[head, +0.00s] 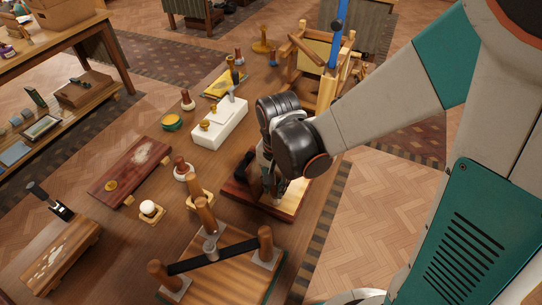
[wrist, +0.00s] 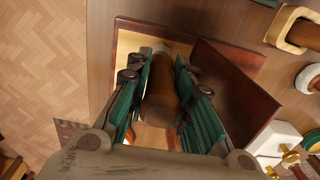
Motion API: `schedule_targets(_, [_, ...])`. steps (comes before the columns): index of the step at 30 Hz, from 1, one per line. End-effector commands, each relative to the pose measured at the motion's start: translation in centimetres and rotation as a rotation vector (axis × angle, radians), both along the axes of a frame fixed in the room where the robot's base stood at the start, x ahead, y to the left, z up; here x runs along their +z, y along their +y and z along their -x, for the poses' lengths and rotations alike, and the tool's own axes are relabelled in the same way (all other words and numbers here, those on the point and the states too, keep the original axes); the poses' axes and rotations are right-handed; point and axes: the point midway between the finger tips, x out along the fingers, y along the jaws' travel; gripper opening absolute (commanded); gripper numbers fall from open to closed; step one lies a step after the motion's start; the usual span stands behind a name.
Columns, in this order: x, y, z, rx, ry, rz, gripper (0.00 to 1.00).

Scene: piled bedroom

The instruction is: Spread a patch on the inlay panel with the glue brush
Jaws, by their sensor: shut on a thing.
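My gripper (head: 270,178) is low over the right part of the workbench, above a dark red-brown panel (head: 242,195) with a pale area. In the wrist view my gripper (wrist: 160,76) is shut on a brown, round wooden handle (wrist: 160,98), seemingly the glue brush. Its working end is hidden, so I cannot tell if it touches the surface below. The panel also shows under the fingers in the wrist view (wrist: 238,92), with a pale area beside the red-brown wood. In the head view the fingers and wrist hide the held brush and part of the panel.
A wooden frame with upright handles and a dark strap (head: 212,252) stands in front. A white block with brass knobs (head: 220,124) is behind left. A red board with a whitish patch (head: 130,170) lies left. Small knobbed tools stand between. Open floor lies right.

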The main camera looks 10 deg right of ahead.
Motion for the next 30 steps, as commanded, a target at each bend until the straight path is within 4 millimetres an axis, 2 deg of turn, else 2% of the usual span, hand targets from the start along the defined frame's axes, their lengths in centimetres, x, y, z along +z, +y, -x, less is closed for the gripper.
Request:
schedule_targets(18, [-0.5,-0.1,-0.1,0.0,0.0,0.0,0.0])
schedule_targets(30, [-0.4,-2.4,-3.3,-0.002,0.0,0.0,0.0])
